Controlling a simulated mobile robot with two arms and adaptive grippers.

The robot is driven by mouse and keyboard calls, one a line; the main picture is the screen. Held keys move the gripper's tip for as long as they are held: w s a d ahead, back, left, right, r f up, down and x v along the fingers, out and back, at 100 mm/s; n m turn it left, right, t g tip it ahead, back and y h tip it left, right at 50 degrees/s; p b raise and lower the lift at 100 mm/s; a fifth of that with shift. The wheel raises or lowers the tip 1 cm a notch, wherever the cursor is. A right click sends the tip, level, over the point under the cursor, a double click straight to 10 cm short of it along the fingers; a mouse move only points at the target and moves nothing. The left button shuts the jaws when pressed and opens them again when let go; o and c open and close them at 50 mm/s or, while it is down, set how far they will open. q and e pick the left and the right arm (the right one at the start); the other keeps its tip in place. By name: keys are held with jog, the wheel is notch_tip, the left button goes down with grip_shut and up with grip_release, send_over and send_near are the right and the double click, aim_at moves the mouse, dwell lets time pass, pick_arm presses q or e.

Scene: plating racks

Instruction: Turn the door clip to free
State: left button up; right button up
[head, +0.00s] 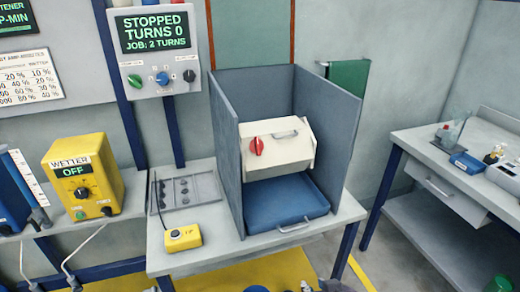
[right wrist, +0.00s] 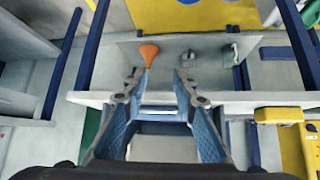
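The door clip is a red knob (head: 256,146) on the front of a cream box-like door (head: 290,160) in the head view. It points roughly upright, tilted slightly. A grey bar handle (head: 284,134) sits beside it on the door. The door stands between grey side panels (head: 226,150), above a blue tray (head: 285,205). My right gripper shows in the right wrist view (right wrist: 158,84), with its two blue-padded fingers apart and nothing between them. It is away from the clip, which does not show in that view. My left gripper is not in view.
A control panel (head: 157,50) reads STOPPED, TURNS 0. A yellow wetter box (head: 83,178) reads OFF. A small yellow button box (head: 183,238) and grey plate (head: 186,190) lie on the bench. An orange funnel (right wrist: 149,53) shows beyond my right fingers. A side table (head: 440,165) stands right.

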jog(key=w+a+r+t+y, duration=0.1)
jog(key=w+a+r+t, duration=0.15)
jog(key=w+r, duration=0.4)
jog(key=w+a+r+t, duration=0.25)
jog(key=w+r, duration=0.25)
jog(key=w, duration=0.3)
jog(key=n+t+y, duration=0.2)
jog(key=t+y, duration=0.1)
send_near(258, 143)
jog(key=w, duration=0.1)
jog(key=shift+p+x, duration=0.35)
jog(key=shift+x, duration=3.15)
jog(key=shift+a, duration=0.1)
jog(key=shift+c, duration=0.4)
grip_shut()
